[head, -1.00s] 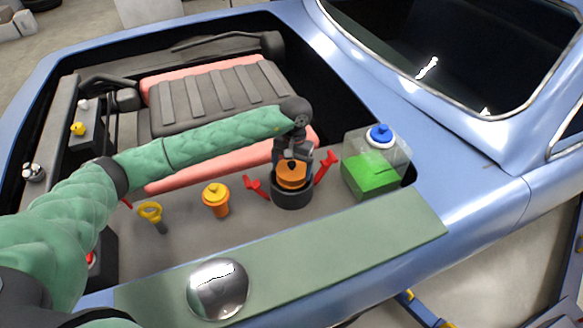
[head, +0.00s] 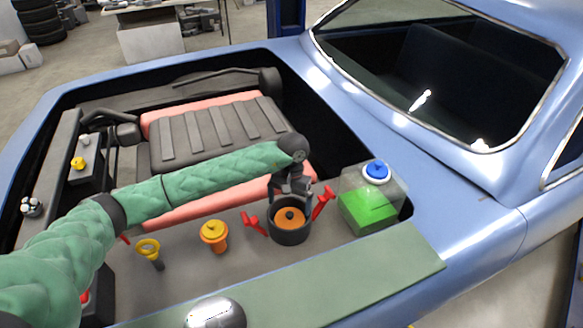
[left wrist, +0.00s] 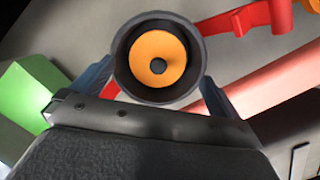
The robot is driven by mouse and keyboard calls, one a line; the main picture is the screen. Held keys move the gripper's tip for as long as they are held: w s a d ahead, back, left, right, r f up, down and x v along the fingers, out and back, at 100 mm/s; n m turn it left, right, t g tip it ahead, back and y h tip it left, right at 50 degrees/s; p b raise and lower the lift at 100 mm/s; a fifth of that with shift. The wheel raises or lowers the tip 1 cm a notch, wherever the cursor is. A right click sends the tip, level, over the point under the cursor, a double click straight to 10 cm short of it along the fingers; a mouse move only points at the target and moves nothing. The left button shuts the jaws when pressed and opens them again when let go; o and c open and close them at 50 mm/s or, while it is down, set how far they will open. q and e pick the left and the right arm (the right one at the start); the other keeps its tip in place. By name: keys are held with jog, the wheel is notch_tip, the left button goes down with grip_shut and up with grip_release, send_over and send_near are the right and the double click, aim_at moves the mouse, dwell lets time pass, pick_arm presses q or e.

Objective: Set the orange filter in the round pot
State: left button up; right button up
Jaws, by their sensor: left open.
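The orange filter (head: 289,217) sits inside the round dark pot (head: 290,234), its orange top with a dark centre knob below the pot's rim. In the left wrist view the filter (left wrist: 157,58) shows as an orange disc ringed by the pot's wall (left wrist: 125,78). My left gripper (head: 292,190) is open and empty just behind and above the pot. In the left wrist view its two fingers (left wrist: 155,88) stand apart on either side of the pot. My right gripper is not in view.
Red clamp levers (head: 320,202) flank the pot. A clear tank with green fluid and a blue cap (head: 368,208) stands to the right. An orange-yellow capped part (head: 214,236) and a yellow ring handle (head: 149,250) are to the left. A shiny metal dome (head: 214,313) lies in front.

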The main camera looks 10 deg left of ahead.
pick_arm(q)
jog(key=shift+r, duration=0.25)
jog(key=shift+w+r, duration=0.1)
jog(key=shift+r, duration=0.1)
jog(key=shift+r+b, duration=0.45)
jog(key=shift+r, duration=0.15)
jog(key=shift+w+r+b, duration=0.2)
jog(key=shift+r+b, duration=0.2)
jog(key=shift+r, duration=0.15)
notch_tip(320, 180, up, 8)
jog(key=b, duration=0.4)
send_over(290, 213)
jog(key=w, duration=0.1)
jog(key=shift+w+d+r, duration=0.1)
jog(key=shift+r, duration=0.4)
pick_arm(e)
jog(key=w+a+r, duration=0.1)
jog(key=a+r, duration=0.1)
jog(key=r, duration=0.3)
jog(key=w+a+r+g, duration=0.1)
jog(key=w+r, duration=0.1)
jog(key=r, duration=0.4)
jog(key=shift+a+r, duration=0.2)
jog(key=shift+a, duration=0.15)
